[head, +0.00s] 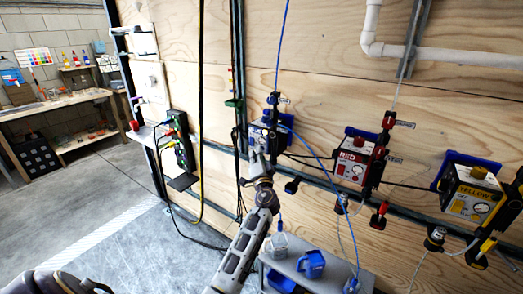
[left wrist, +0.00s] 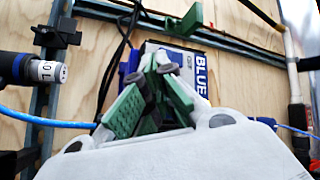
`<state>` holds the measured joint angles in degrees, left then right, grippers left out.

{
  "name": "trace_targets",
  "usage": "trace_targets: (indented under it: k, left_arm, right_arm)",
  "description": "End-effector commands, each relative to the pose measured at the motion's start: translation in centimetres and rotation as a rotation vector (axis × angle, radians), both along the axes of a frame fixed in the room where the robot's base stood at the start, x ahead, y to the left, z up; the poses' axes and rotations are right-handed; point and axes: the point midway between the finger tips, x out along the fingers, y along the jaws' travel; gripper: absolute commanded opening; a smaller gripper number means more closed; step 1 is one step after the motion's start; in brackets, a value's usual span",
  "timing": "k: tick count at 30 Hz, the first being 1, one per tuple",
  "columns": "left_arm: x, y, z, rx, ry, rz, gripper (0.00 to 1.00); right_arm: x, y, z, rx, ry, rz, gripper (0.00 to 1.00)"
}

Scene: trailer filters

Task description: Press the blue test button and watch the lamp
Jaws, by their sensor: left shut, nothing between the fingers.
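The blue unit (head: 262,131) is a blue-cased box with a pale front, mounted on the plywood wall. In the left wrist view its face and the word BLUE (left wrist: 201,74) show behind the fingers. My left gripper (head: 259,150) is right in front of its lower face, fingers shut and empty. In the left wrist view the green-padded fingertips (left wrist: 155,62) meet over the face; I cannot tell whether they touch it. The test button and the lamp of this unit cannot be made out; my gripper covers much of the face. My right gripper is not in view.
The red unit (head: 354,164) and yellow unit (head: 471,198) hang farther right on the same wall. Blue hoses and dark cables run close to the blue unit. Floor to the left is mostly clear.

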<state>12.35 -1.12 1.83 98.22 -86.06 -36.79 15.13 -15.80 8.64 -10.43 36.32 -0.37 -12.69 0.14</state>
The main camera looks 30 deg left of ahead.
Motion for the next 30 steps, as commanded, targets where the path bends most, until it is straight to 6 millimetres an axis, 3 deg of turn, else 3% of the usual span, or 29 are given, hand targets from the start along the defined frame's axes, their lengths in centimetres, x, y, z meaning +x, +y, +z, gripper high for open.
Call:
trace_targets:
  k: [30]
  left_arm:
    - [-2.2, 0.2, 0.0, 0.0, 0.0, 0.0, 0.0]
  right_arm:
    - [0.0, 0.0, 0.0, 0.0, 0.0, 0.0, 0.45]
